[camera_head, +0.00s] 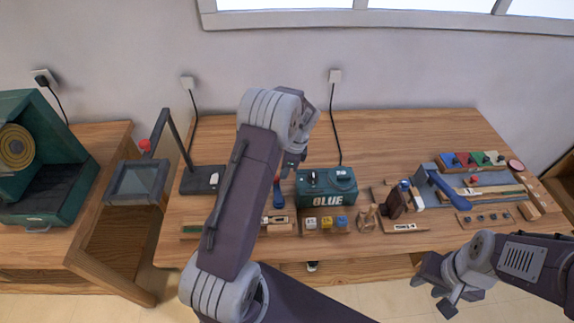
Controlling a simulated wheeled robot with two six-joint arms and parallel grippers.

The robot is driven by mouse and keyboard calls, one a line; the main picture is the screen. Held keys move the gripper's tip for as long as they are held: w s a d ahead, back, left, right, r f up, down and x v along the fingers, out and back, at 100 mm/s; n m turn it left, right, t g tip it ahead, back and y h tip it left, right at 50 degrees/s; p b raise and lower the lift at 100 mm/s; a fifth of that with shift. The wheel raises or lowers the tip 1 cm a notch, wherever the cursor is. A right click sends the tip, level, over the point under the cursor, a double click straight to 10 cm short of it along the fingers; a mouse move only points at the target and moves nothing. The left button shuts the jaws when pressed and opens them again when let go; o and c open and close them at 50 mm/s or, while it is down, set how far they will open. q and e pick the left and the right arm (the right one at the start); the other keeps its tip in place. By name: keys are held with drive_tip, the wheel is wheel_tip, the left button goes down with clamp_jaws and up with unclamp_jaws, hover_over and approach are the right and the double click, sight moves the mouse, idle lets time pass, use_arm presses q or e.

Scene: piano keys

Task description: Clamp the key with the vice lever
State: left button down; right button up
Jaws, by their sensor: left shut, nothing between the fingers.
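My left gripper (291,166) is shut and empty, raised above the workbench just left of the glue box. A blue lever (277,192) stands close below it; the arm hides much of what is around its base, so I cannot tell whether a key lies there. A grey fixture with a long blue handle (447,189) stands on the right of the bench, with a small pale piece (416,198) beside it. I cannot tell for certain which is the vice lever. My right gripper (437,288) is open and empty, in front of the bench's right half.
The wooden workbench (390,130) is bare along its back. A lamp-like stand (203,180) is at the left. Trays with coloured pieces (476,158) fill the right.

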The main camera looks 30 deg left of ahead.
use_arm(q)
drive_tip(key=shift+f, duration=0.15)
drive_tip(key=shift+s+a+n+p, duration=0.25)
drive_tip(key=shift+a+n+p, duration=0.45)
drive_tip(key=shift+n, duration=0.3)
drive_tip(key=shift+s+a+n+g+p, duration=0.4)
drive_tip(key=shift+a+n+p, duration=0.25)
drive_tip(key=shift+n, duration=0.35)
drive_tip(key=s+a+n+h+p, duration=0.2)
drive_tip(key=s+n, duration=0.4)
drive_tip(key=n, duration=0.5)
drive_tip(key=shift+s+a+g+h+p, duration=0.25)
drive_tip(key=shift+a+g+h+p, duration=0.15)
drive_tip(key=shift+a+p, duration=0.25)
drive_tip(key=shift+s+d+n, duration=0.1)
drive_tip(key=shift+s+n, duration=0.3)
drive_tip(key=shift+n, duration=0.3)
idle(0.7)
